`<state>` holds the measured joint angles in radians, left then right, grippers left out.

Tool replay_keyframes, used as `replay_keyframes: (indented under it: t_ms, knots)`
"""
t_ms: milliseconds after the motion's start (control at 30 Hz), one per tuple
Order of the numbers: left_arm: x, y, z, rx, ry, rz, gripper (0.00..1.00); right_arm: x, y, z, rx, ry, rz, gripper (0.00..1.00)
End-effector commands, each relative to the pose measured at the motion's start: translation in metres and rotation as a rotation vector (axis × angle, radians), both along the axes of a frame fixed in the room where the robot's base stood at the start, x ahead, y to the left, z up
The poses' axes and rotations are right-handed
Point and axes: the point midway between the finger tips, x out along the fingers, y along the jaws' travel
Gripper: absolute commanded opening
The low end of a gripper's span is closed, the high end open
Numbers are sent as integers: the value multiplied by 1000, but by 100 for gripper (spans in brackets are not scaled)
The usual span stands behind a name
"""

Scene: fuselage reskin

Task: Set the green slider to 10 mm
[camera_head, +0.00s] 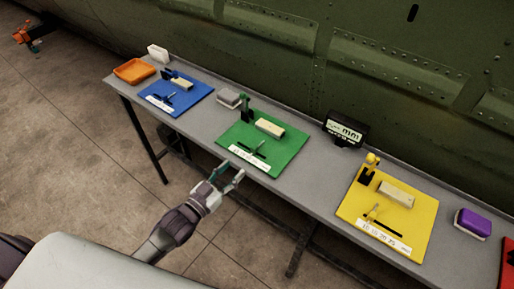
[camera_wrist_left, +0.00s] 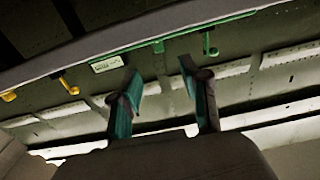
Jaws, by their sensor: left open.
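The green board (camera_head: 288,157) lies on the bench, with a dark slot, a small slider handle (camera_head: 261,146) and a white scale strip (camera_head: 249,158) along its front. The scale numbers are too small to read. A dark green post (camera_head: 246,108) and a cream block (camera_head: 270,128) stand behind the slot. My left gripper (camera_head: 231,174) is open and empty, in front of the bench edge, apart from the board. In the left wrist view my left gripper (camera_wrist_left: 158,72) has parted fingers. The green board's edge (camera_wrist_left: 240,17) shows beyond them, upside down. My right gripper is not in view.
A blue board (camera_head: 190,101) lies to the left and a yellow board (camera_head: 416,222) to the right. A dark display (camera_head: 346,129) reading mm stands behind, between green and yellow. An orange tray (camera_head: 134,71), a grey block (camera_head: 229,97) and a purple block (camera_head: 473,222) are on the bench.

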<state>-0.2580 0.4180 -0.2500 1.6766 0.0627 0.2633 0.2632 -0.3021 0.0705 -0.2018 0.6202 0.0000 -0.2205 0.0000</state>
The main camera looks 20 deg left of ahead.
Motion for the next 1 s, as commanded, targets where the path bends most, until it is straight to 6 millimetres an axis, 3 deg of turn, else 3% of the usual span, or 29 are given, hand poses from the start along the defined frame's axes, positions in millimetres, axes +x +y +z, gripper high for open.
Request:
replay_keyframes:
  t_ms: [300,500,967,1000]
  knots:
    - [66,-23,2,1,-1,2,46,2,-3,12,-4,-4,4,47]
    - [94,-33,1,1,1,2,46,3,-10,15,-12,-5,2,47]
    - [106,-38,-1,2,2,1,46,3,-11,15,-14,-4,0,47]
    - [106,-38,-1,2,2,1,41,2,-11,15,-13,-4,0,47]
